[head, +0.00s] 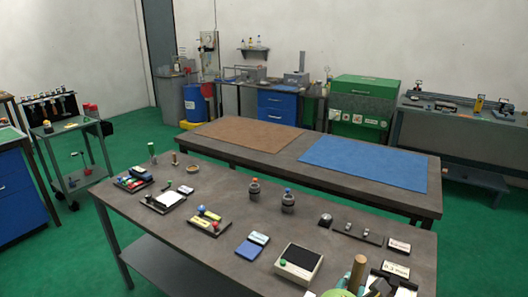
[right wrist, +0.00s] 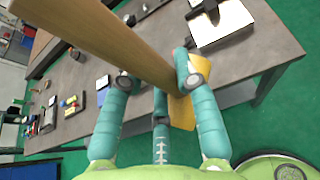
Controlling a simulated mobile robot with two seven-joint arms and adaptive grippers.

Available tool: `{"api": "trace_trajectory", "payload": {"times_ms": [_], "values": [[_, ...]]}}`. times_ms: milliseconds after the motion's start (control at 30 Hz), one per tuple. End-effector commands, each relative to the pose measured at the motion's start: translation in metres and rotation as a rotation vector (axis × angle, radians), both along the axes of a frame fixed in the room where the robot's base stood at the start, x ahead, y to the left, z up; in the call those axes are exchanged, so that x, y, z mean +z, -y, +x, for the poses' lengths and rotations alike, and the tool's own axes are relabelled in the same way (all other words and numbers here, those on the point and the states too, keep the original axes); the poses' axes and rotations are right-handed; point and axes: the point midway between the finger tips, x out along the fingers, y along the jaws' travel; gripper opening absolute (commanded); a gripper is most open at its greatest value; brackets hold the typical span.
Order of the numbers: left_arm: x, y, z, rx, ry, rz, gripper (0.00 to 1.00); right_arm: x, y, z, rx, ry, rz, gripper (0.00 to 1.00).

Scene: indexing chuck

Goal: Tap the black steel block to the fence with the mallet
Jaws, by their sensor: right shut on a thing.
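My right gripper (head: 350,288) is at the bottom of the head view, over the near edge of the front bench. It is shut on a wooden handle (head: 358,272), which I take to be the mallet's. The handle (right wrist: 115,42) crosses the right wrist view from upper left into the teal fingers (right wrist: 160,85). A yellow piece (right wrist: 182,112) shows behind the fingers; I cannot tell whether it belongs to the mallet. I cannot tell for sure which are the steel block and fence. My left gripper is out of view.
A cream tray (head: 298,263) with a dark inset and green knob lies left of my right gripper. Small signs (head: 398,245) stand at the right. Blue and brown mats cover the bench behind. Bare bench top (head: 225,262) lies at front left.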

Motion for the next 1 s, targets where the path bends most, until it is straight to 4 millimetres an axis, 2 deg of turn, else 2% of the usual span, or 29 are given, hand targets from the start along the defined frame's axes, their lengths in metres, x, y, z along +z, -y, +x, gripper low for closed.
{"api": "trace_trajectory", "payload": {"times_ms": [33, 200, 400, 1000], "values": [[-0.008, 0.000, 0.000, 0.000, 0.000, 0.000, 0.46, 0.003, -0.003, -0.013, -0.057, 0.003, 0.012, 0.00], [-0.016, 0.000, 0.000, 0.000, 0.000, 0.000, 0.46, 0.012, 0.002, -0.052, -0.234, 0.000, 0.004, 0.00], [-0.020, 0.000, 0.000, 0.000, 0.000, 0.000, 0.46, 0.015, 0.005, -0.079, -0.341, 0.001, -0.002, 0.00], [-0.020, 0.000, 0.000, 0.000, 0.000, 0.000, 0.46, 0.016, 0.006, -0.083, -0.357, 0.002, -0.004, 0.00]]}}
